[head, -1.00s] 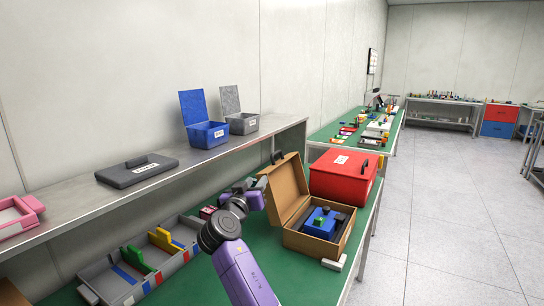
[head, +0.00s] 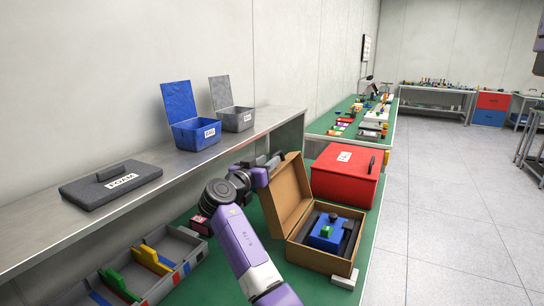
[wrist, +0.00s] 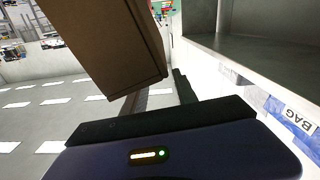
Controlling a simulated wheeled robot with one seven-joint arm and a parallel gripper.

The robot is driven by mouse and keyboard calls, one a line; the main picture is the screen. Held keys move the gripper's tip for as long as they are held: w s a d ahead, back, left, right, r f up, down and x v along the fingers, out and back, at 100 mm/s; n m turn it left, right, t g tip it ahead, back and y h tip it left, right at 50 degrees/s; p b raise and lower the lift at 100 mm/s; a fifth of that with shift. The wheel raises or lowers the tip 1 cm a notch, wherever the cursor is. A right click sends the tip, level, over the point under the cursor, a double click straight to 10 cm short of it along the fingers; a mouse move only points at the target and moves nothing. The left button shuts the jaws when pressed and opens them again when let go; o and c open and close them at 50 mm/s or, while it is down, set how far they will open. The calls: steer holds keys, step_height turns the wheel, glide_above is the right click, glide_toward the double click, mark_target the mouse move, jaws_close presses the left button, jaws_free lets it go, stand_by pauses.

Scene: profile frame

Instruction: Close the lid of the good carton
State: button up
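The brown carton (head: 318,262) stands on the green bench with its lid (head: 290,195) open, tilted up and back on the left side. Inside, a blue block (head: 328,233) with a green piece on top sits in dark foam. My gripper (head: 270,163) is at the back side of the raised lid, near its upper left edge; the lid partly hides it. The wrist view shows a brown panel (wrist: 110,45), which appears to be the lid, just beyond the dark gripper parts. I cannot tell whether they touch, or how far the fingers are apart. Nothing is visibly held.
A closed red box (head: 345,178) stands right behind the carton. A small white block (head: 345,280) lies at its front right corner. The shelf (head: 190,165) on the left holds a foam pad (head: 112,184), a blue bin (head: 195,132) and a grey bin (head: 235,118). A divided grey tray (head: 165,278) lies below.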

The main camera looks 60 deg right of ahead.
mark_target(272, 157)
steer(key=shift+w+d, duration=0.15)
steer(key=shift+d, duration=1.7)
jaws_close()
steer(key=shift+w+a, duration=0.1)
